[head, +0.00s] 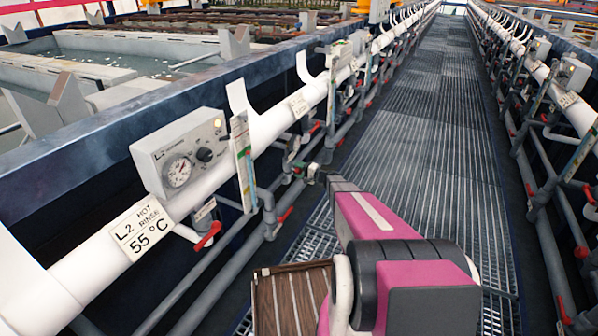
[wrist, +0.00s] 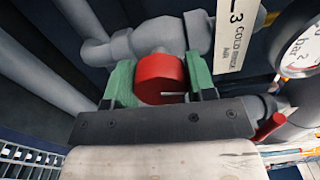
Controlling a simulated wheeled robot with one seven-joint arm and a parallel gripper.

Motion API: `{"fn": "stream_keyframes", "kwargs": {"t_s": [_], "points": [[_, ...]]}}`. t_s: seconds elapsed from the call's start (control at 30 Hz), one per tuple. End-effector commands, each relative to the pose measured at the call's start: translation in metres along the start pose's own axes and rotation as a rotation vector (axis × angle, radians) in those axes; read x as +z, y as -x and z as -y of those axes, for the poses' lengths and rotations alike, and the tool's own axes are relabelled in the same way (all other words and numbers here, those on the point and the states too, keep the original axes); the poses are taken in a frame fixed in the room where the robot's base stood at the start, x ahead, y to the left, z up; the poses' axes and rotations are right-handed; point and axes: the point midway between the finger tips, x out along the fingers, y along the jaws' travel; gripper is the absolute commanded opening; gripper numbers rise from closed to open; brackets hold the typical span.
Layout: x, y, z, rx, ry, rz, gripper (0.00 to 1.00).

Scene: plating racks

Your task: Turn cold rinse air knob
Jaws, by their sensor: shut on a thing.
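The cold rinse air knob (wrist: 157,82) is a round red knob on a grey pipe fitting in the wrist view. My gripper (wrist: 160,76) has one green finger on each side of it and is shut on it. A white tag (wrist: 237,35) reading "3 COLD RINSE AIR" hangs just right of the knob. In the head view, my gripper (head: 314,172) is at the pipes on the left side of the walkway, and the knob is too small to make out there.
A pressure gauge (wrist: 299,49) and a red lever (wrist: 270,126) are close right of my gripper. In the head view, a control box (head: 180,152), a white pipe (head: 262,126) and several red-handled valves line the left. The grated walkway (head: 420,140) is clear ahead.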

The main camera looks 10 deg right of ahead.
Motion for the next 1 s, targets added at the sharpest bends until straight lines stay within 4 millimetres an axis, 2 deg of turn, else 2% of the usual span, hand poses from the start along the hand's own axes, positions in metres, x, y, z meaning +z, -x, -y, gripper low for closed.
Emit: {"fn": "stream_keyframes", "kwargs": {"t_s": [0.2,0.23,0.3,0.67,0.77,1.0], "points": [[0.0,0.001,-0.001,0.003,0.001,-0.002,0.27],[0.0,0.001,-0.001,0.003,0.001,-0.002,0.6],[0.0,0.001,-0.001,0.003,0.001,-0.001,0.76],[0.0,0.006,0.0,0.001,0.002,-0.001,0.76],[0.0,0.018,0.0,0.001,0.002,-0.002,0.76],[0.001,0.063,0.0,0.001,0.001,-0.003,0.76]]}}
